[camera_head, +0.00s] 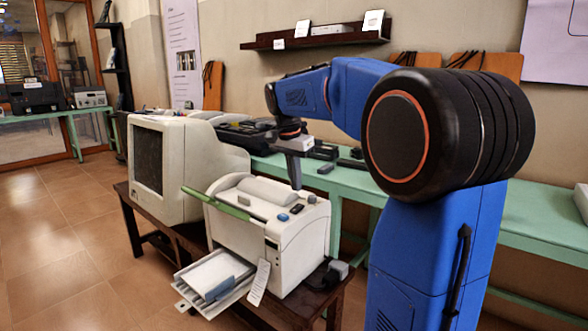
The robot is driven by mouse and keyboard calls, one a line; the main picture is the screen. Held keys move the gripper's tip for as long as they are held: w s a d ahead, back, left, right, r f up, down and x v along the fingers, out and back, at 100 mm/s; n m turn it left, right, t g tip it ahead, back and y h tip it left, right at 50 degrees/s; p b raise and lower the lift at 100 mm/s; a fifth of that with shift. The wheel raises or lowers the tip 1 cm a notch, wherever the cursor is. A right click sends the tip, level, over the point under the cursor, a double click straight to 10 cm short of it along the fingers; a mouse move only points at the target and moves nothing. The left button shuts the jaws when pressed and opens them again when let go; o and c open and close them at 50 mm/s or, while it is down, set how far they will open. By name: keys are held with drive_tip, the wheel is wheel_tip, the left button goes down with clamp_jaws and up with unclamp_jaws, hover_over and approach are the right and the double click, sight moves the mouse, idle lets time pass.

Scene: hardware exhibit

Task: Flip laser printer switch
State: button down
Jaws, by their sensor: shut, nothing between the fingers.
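The white laser printer (292,241) stands on a dark wooden table, with a green strip along its top and an open paper tray (222,272) at its front. On its top right edge are a small blue button (283,217), a dark button (297,209) and another small dark part (311,199). I cannot tell which of these is the switch. My gripper (296,186) is shut and empty, pointing down over the rear right part of the printer's top, behind the buttons. I cannot tell whether its tips touch the printer.
A bulky old monitor (180,165) stands left of the printer on the same table (132,215). A green bench (540,215) with dark equipment runs behind along the wall. A tag (259,283) hangs at the printer's front corner. A dark object with a grey block (337,268) lies at its right. Floor at left is free.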

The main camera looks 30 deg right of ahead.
sight(299, 205)
drive_tip(key=shift+w+d+f, duration=0.1)
drive_tip(key=shift+d+f, duration=0.05)
drive_tip(key=shift+f, duration=0.75)
drive_tip(key=shift+w+d+f, duration=0.1)
drive_tip(key=shift+d+f, duration=0.1)
drive_tip(key=shift+f, duration=0.7)
drive_tip(key=shift+d+f, duration=0.15)
drive_tip(key=shift+f, duration=0.75)
